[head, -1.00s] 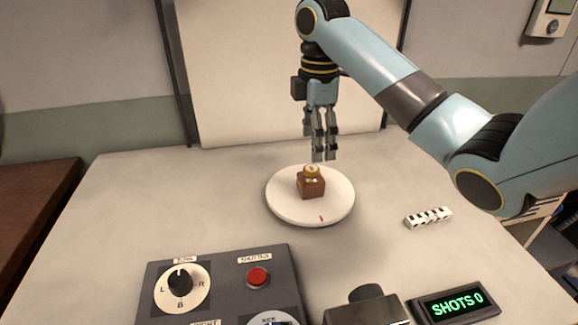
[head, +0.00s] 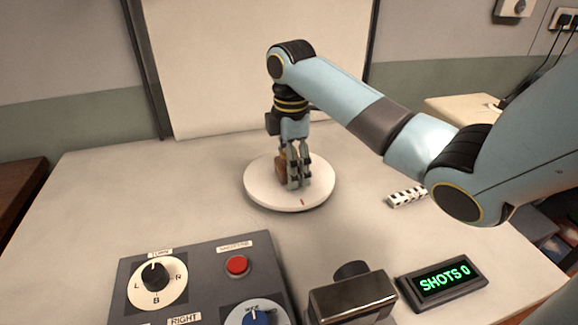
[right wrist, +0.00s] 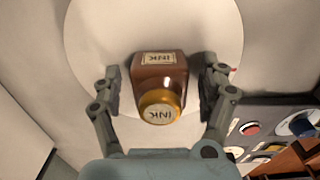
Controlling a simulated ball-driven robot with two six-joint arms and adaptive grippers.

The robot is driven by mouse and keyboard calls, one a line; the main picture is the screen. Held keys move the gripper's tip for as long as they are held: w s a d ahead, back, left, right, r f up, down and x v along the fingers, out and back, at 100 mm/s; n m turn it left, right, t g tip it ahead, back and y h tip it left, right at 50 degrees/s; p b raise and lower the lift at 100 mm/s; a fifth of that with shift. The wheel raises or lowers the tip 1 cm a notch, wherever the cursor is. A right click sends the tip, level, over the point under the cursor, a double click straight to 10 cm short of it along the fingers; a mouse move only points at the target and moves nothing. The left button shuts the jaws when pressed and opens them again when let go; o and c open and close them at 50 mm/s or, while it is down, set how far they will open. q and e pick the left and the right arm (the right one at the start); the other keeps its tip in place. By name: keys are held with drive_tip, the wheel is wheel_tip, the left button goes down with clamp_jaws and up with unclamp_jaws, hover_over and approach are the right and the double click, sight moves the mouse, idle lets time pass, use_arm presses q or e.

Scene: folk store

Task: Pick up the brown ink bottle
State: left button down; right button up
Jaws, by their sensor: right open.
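The brown ink bottle (right wrist: 159,72) has a square brown body, a gold cap and INK labels. It stands on the round white turntable (head: 262,194). In the head view the bottle (head: 281,171) is partly hidden behind my right gripper (head: 297,184). My right gripper is open and lowered around the bottle. In the right wrist view its fingers (right wrist: 159,90) stand on both sides of the bottle, with a gap showing on each side. My left gripper is not in view.
A control panel (head: 204,262) with dials and a red button is at the front. A dark metallic box (head: 352,297) and a SHOTS 0 display (head: 443,280) stand right of it. A black-and-white striped block (head: 406,197) lies right of the turntable. A white backdrop (head: 255,60) rises behind.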

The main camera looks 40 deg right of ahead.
drive_tip(key=c, duration=1.4)
drive_tip(key=shift+r, duration=0.15)
wheel_tip(320, 180, up, 4)
drive_tip(key=s+d+r, duration=0.1)
drive_tip(key=s+r, duration=0.1)
drive_tip(key=s, duration=0.1)
drive_tip(key=s+d+r+p, duration=0.1)
drive_tip(key=s+r, duration=0.1)
drive_tip(key=s, duration=0.2)
drive_tip(key=s+d+r, duration=0.2)
drive_tip(key=s, duration=0.2)
drive_tip(key=shift+d+r, duration=0.1)
drive_tip(key=shift+r, duration=0.3)
